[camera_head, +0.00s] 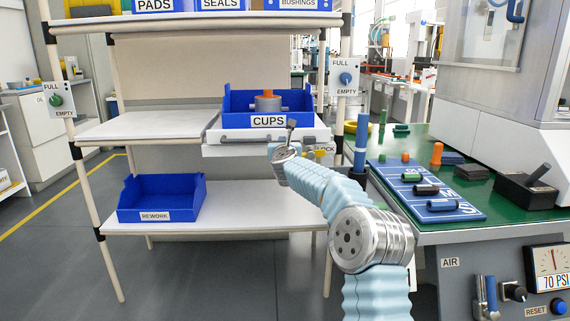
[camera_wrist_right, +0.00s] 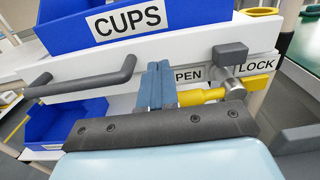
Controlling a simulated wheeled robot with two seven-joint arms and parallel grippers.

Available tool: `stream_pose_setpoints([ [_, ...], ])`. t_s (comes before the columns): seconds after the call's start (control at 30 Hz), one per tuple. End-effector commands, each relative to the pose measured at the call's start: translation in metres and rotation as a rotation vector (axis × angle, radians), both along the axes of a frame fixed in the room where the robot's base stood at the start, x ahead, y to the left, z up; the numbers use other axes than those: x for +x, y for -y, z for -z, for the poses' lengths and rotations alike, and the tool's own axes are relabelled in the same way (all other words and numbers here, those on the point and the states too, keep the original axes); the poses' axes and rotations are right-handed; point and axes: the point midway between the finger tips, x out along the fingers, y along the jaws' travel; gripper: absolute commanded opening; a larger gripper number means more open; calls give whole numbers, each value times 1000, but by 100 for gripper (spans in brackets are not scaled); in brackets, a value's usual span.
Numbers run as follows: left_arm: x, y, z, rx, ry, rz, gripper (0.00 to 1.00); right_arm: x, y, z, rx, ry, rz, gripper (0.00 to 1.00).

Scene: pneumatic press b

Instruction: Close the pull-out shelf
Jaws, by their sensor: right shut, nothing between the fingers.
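The pull-out shelf (camera_head: 215,150) is the white board on the rack's middle level. Its front stands a little forward of the fixed white shelf beside it. It carries a blue CUPS bin (camera_head: 235,104) and has a dark bar handle (camera_wrist_right: 85,80) on its front. A yellow lever (camera_wrist_right: 205,96) on a metal pivot lies by the OPEN and LOCK labels (camera_wrist_right: 258,66), pointing toward OPEN. My right gripper (camera_head: 291,124) is shut and empty in front of the shelf, between handle and lever; its blue-grey fingers (camera_wrist_right: 158,70) show there. Contact with the shelf front cannot be told. My left gripper is out of view.
A blue REWORK bin (camera_head: 160,200) stands on the lower shelf. The green bench (camera_head: 500,222) on the right holds a blue board (camera_head: 400,168) with several small parts. FULL/EMPTY dial signs (camera_head: 345,77) hang on the rack posts (camera_head: 330,200). Floor is clear at front left.

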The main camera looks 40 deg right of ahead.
Motion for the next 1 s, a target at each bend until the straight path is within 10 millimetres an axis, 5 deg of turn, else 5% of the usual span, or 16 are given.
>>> stream_pose_setpoints([
  [0.6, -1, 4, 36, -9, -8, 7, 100, -82, -50, 1, 0, 0, -1, 0],
  [0.87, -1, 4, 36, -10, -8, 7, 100, -85, -53, 2, -4, -7, -3, 0],
  [1.0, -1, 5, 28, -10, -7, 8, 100, -72, -69, 35, -97, -126, -48, 0],
])
